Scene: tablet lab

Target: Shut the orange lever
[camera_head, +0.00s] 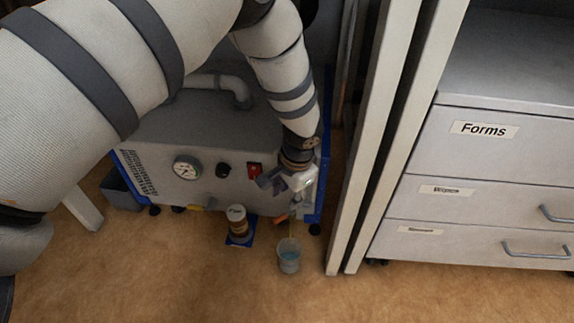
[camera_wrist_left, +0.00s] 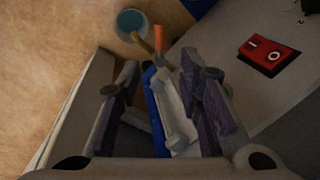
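The orange lever (camera_head: 281,218) is a small orange piece low on the front of a grey machine, partly hidden by my left gripper (camera_head: 287,184) in the head view. In the left wrist view the orange lever (camera_wrist_left: 159,39) points up, beyond the fingertips. My left gripper (camera_wrist_left: 165,88) is open there, its two fingers well apart. A pale grey part (camera_wrist_left: 176,108) with a blue edge beside it shows between the fingers; I cannot tell whether they touch it. My right gripper is in neither view.
The machine (camera_head: 190,130) has a gauge (camera_head: 186,167) and a red switch (camera_head: 254,169). A cup with blue contents (camera_head: 289,257) and a brown jar (camera_head: 237,220) stand on the floor. White posts (camera_head: 375,150) and a drawer cabinet (camera_head: 480,180) bound the right side.

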